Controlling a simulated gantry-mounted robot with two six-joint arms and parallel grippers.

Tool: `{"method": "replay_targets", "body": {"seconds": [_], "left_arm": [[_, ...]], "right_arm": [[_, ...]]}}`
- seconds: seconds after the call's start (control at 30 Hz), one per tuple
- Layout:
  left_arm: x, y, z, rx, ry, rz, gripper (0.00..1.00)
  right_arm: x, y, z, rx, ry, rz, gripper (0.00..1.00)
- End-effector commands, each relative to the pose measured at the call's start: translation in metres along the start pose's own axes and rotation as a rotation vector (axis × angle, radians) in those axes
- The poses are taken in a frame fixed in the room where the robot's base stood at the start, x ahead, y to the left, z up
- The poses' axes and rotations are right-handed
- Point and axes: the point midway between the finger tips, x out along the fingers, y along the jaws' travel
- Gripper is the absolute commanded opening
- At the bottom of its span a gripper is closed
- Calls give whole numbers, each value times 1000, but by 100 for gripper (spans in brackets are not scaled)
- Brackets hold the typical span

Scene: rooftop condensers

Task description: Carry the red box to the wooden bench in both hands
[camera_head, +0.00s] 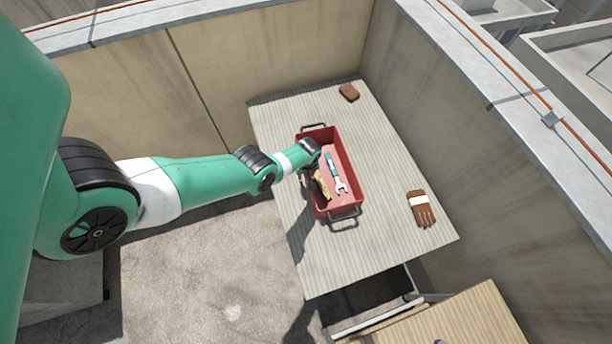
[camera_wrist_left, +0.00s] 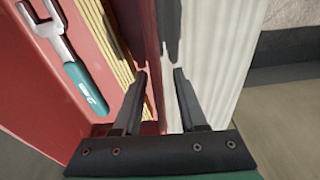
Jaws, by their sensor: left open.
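The red box (camera_head: 350,178), an open tray with a dark handle at each end, sits on a grey ribbed table (camera_head: 285,110). It holds a wrench (camera_head: 337,175) with a teal grip and a yellow slatted item (camera_head: 322,187). My left gripper (camera_head: 313,168) is at the box's left long wall and hides part of it. In the left wrist view its open fingers (camera_wrist_left: 160,80) are apart, with the box's red wall (camera_wrist_left: 145,25) between or just beyond them; contact cannot be told. The wooden bench (camera_head: 465,318) shows partly at the bottom right. My right gripper is out of view.
A brown glove (camera_head: 421,209) lies right of the box and a small brown block (camera_head: 349,92) lies behind it. Walls (camera_head: 210,80) close off the table's back and right sides. A dark gap with a metal rail (camera_head: 375,318) separates table and bench.

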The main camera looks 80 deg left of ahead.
Motion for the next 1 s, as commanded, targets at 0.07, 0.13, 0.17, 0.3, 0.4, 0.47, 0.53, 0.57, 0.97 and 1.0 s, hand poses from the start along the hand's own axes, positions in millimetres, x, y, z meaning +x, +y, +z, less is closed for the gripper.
{"method": "replay_targets", "body": {"seconds": [0.07, 0.13, 0.17, 0.3, 0.4, 0.47, 0.53, 0.57, 0.97, 1.0], "left_arm": [[10, 0, 0, -1, 0, 0, 41], [10, 0, 0, -1, 0, 0, 41], [10, 0, 0, -1, 0, 0, 41], [8, 0, 0, 0, 0, 0, 41], [8, 0, 0, 0, 0, 0, 36], [8, 0, 0, 0, 0, 0, 25], [8, 0, 0, 0, 0, 0, 12], [8, 0, 0, 0, 0, 0, 7], [8, 0, 0, 0, 0, 0, 0], [8, 0, 0, 0, 0, 0, 0]], "right_arm": [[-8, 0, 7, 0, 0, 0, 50], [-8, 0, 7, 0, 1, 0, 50], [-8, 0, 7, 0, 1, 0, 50], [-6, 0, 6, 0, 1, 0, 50], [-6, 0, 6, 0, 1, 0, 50], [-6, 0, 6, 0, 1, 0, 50], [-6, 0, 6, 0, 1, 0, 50], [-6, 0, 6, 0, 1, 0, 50], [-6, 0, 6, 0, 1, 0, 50], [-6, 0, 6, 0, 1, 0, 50]]}}
